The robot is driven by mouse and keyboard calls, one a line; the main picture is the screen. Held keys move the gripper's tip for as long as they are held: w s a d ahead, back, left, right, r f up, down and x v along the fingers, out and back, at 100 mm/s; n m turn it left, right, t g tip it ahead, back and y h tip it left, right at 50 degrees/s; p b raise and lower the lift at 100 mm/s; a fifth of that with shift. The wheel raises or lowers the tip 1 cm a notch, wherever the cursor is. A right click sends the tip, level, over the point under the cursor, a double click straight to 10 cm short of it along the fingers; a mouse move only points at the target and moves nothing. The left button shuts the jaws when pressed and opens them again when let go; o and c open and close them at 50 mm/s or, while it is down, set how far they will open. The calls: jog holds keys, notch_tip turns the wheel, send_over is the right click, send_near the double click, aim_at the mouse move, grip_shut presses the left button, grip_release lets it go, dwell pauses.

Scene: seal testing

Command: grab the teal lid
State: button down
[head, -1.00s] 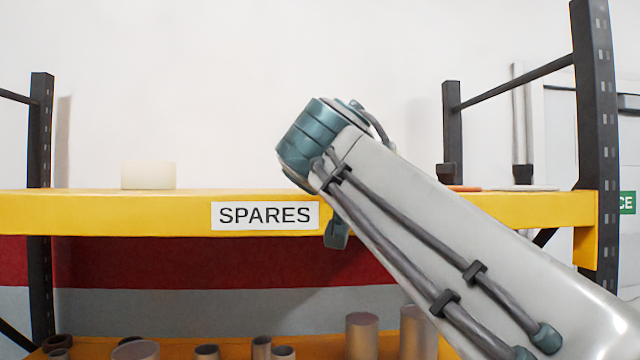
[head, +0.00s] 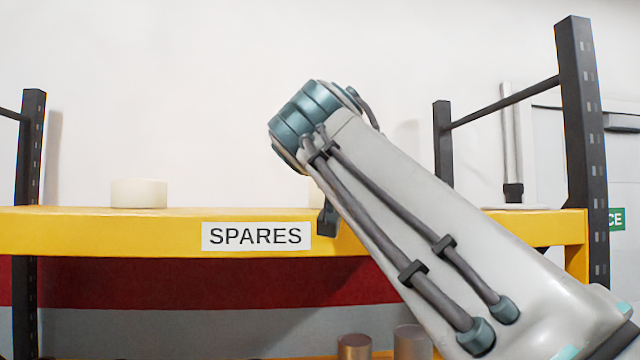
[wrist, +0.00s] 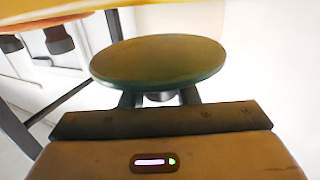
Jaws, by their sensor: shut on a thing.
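The teal lid (wrist: 158,60) shows in the wrist view as a round disc with a teal edge, its face tinted brownish in this light. It sits just beyond the jaws of my gripper (wrist: 160,98). The two dark fingers reach up under the disc and are shut on it; their exact contact is partly hidden by the disc. In the head view my arm covers the gripper, and the lid does not show.
A yellow shelf beam (head: 120,232) with a SPARES label (head: 256,236) crosses the head view. A cream round block (head: 139,193) stands on it at left. Dark posts (head: 582,150) stand at both sides. Metal cylinders (head: 354,346) stand on the lower level.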

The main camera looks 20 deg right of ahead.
jog(key=s+d+r+p, duration=0.1)
jog(key=s+d+r, duration=0.3)
jog(key=d+r, duration=0.3)
jog(key=d, duration=0.3)
jog(key=shift+s+d+r, duration=0.2)
jog(key=shift+d+r, duration=0.05)
jog(key=shift+d, duration=0.15)
